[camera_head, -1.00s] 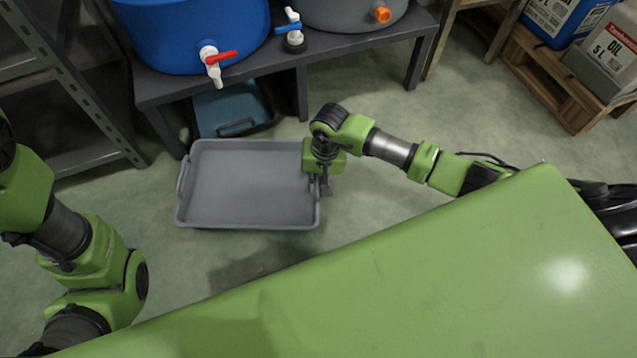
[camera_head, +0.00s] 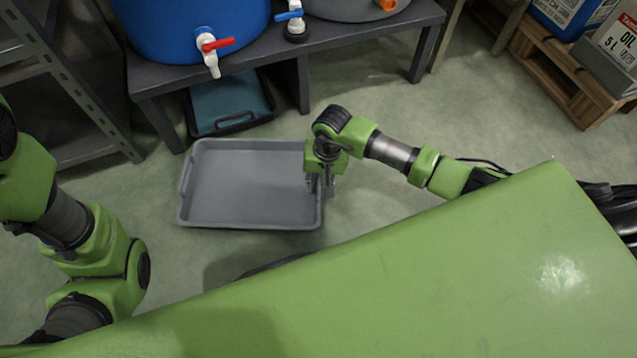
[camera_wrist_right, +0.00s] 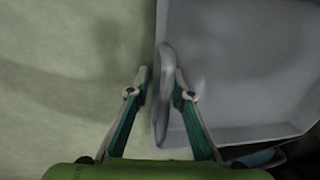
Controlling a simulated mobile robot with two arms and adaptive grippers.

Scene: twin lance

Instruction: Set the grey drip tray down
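The grey drip tray (camera_head: 245,187) is shallow and rectangular, and it appears to lie flat on the floor in front of the bench. Its right end handle (camera_wrist_right: 163,92) shows in the right wrist view. My right gripper (camera_head: 323,186) is over that end of the tray. In the right wrist view the right gripper (camera_wrist_right: 161,75) has its fingers apart, one on each side of the handle. A gap shows between the handle and the left finger; the right finger is close to the handle, and I cannot tell if they touch. My left gripper is out of view.
A dark bench (camera_head: 340,38) stands behind the tray, with a blue barrel (camera_head: 185,25) and a grey one on top. A teal tray (camera_head: 228,103) lies under the bench. Metal shelving (camera_head: 75,90) stands at left. The floor (camera_head: 430,130) right of my gripper is clear.

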